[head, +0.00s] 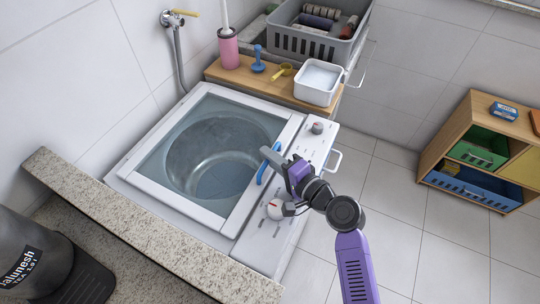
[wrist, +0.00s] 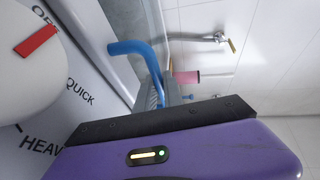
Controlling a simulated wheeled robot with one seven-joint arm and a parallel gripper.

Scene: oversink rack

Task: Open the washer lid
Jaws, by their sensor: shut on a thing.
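The washer (head: 290,225) is a white top-loader with a lid (head: 215,150) of clear glass in a white frame. The lid lies down over the round metal drum, which shows through the glass. A blue handle (head: 262,174) sits on the lid's right edge, beside the control panel. My gripper (head: 274,160) reaches it from the right and is shut on the handle. In the wrist view the blue handle (wrist: 128,47) bends into the grey fingers (wrist: 150,95); the gripped part is mostly hidden.
A large dial (head: 275,208) lies close under my gripper, and a small knob (head: 317,128) is further back. Behind the washer, a wooden shelf (head: 228,75) holds a pink bottle (head: 229,48) and a white tub (head: 317,82). A granite counter (head: 150,235) borders the front left. Open floor lies right.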

